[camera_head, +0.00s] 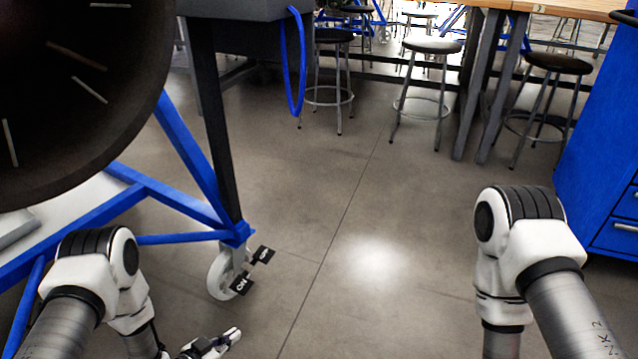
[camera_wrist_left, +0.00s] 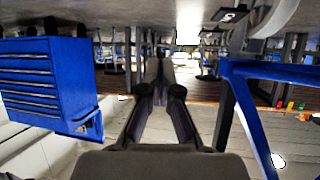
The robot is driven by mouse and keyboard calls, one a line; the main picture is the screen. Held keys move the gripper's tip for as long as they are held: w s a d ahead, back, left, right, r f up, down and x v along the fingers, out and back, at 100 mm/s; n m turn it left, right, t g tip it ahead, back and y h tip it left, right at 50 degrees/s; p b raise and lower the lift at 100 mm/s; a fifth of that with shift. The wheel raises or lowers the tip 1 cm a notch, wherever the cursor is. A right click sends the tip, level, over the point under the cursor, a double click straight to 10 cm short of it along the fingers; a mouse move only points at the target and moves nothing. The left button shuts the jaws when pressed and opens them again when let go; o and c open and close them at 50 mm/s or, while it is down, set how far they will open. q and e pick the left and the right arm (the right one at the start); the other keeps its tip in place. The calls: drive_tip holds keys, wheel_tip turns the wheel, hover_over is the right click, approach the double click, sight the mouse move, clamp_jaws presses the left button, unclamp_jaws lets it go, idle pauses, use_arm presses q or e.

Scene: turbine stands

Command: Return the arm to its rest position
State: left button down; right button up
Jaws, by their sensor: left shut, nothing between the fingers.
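My left arm comes in at the lower left of the head view. My left gripper (camera_head: 236,335) shows at the bottom edge, low over the floor, with its fingers together and nothing held. In the left wrist view the two dark fingers of the left gripper (camera_wrist_left: 160,66) meet at their tips with nothing between them. My right arm enters at the lower right of the head view. Its gripper is below the picture and hidden.
A blue-framed turbine stand (camera_head: 184,202) with a caster wheel (camera_head: 221,274) is close by my left arm. A blue drawer cabinet (camera_head: 600,140) stands at the right. Stools (camera_head: 424,90) and a wooden-topped table (camera_head: 560,8) stand behind. The floor (camera_head: 370,200) between the arms is clear.

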use_arm(q)
drive_tip(key=s+a+r+n+g+y, duration=0.15)
drive_tip(key=s+n+g+y, duration=0.35)
drive_tip(key=s, duration=0.9)
drive_tip(key=s+a+f+n+g+y, duration=0.15)
drive_tip(key=s+g, duration=0.45)
drive_tip(key=s, duration=0.8)
wheel_tip(320, 180, up, 39)
drive_tip(key=p, duration=3.8)
drive_tip(key=shift+w+a+f, duration=0.15)
drive_tip(key=shift+w+a, duration=0.25)
